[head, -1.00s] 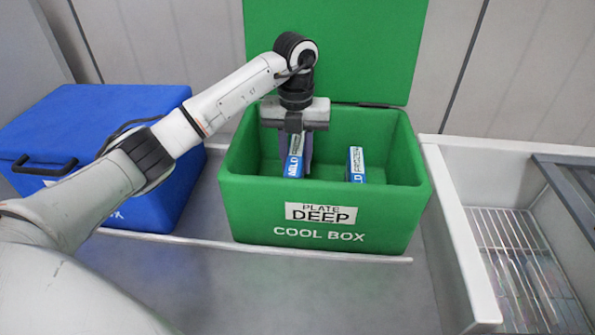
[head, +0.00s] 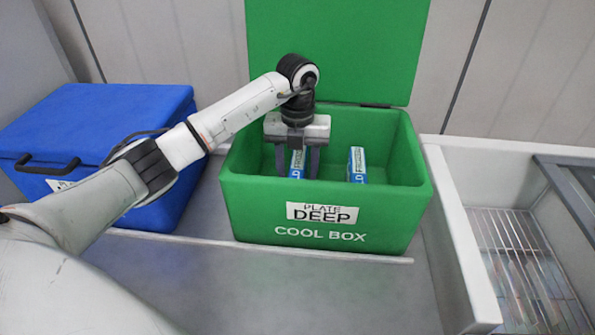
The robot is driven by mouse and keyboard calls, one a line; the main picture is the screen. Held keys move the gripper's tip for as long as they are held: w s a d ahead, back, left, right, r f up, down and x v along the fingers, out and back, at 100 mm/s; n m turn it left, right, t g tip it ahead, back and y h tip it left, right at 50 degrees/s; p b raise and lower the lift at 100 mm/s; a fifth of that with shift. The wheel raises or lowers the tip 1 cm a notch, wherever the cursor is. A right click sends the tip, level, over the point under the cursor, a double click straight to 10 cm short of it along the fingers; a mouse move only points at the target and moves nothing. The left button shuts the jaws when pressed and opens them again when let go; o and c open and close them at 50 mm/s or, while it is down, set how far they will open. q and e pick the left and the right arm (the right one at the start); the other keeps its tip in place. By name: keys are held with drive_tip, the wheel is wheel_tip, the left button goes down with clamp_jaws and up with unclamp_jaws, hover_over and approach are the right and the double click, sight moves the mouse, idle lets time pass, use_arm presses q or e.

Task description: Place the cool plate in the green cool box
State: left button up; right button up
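The open green cool box (head: 248,205) stands in the middle of the head view, labelled "PLATE DEEP COOL BOX". My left gripper (head: 298,168) points down into its left half. Its two fingers are spread, with one cool plate (head: 297,166), blue and white, standing between them. Gaps show between the plate and the fingers, and the gripper body hides the plate's upper part. A second cool plate (head: 357,166) stands in the right half of the box. The box floor under the plates is hidden by the front wall. My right gripper is out of view.
The green lid (head: 340,45) stands upright behind the box. A closed blue box (head: 100,120) sits to the left. A white open chest (head: 455,235) with a wire rack (head: 520,260) is at the right. The grey surface in front is clear.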

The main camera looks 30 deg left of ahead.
use_arm(q)
wheel_tip(320, 180, up, 12)
drive_tip(key=shift+r, duration=0.2)
idle(1.7)
